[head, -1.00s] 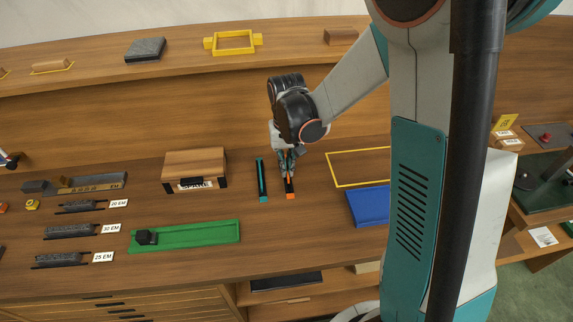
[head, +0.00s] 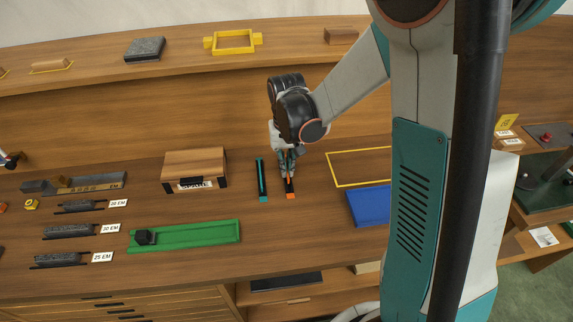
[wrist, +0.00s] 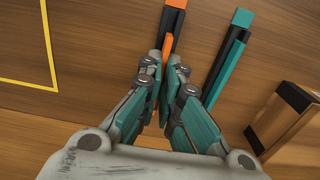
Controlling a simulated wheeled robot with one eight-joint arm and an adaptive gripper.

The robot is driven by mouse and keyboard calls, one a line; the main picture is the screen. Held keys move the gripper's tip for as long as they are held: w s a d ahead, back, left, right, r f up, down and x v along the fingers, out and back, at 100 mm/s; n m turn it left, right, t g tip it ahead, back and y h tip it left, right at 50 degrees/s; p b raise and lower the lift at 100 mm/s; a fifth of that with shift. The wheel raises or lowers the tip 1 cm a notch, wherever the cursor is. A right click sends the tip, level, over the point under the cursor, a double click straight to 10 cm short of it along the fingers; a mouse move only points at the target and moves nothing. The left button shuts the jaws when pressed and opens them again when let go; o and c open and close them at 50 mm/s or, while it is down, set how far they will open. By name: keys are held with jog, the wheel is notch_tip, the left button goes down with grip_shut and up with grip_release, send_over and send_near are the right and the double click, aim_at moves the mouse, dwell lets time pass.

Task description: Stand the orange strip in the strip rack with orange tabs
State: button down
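The orange strip (wrist: 167,48) shows as a thin upright edge between my fingertips in the wrist view. My gripper (wrist: 166,63) is closed on it, pointing down; in the head view the gripper (head: 288,172) is over the rack. The strip rack with orange tabs (wrist: 172,18) is a narrow black bar on the table. One of its orange tabs (head: 290,195) shows at the near end in the head view. The strip lines up with the rack. My fingers hide its lower edge, so I cannot tell whether it is seated or just above.
A black rack with teal tabs (head: 262,180) lies close beside, left in the head view. A wooden box (head: 195,168) stands further left, a green tray (head: 190,236) nearer. A yellow outline (head: 345,184) and a blue tray (head: 368,207) are to the right.

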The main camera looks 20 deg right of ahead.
jog(key=shift+f+b, duration=0.4)
dwell(0.8)
jog(key=c, duration=1.7)
grip_release()
jog(key=shift+r+p, duration=1.75)
jog(key=shift+r, duration=0.8)
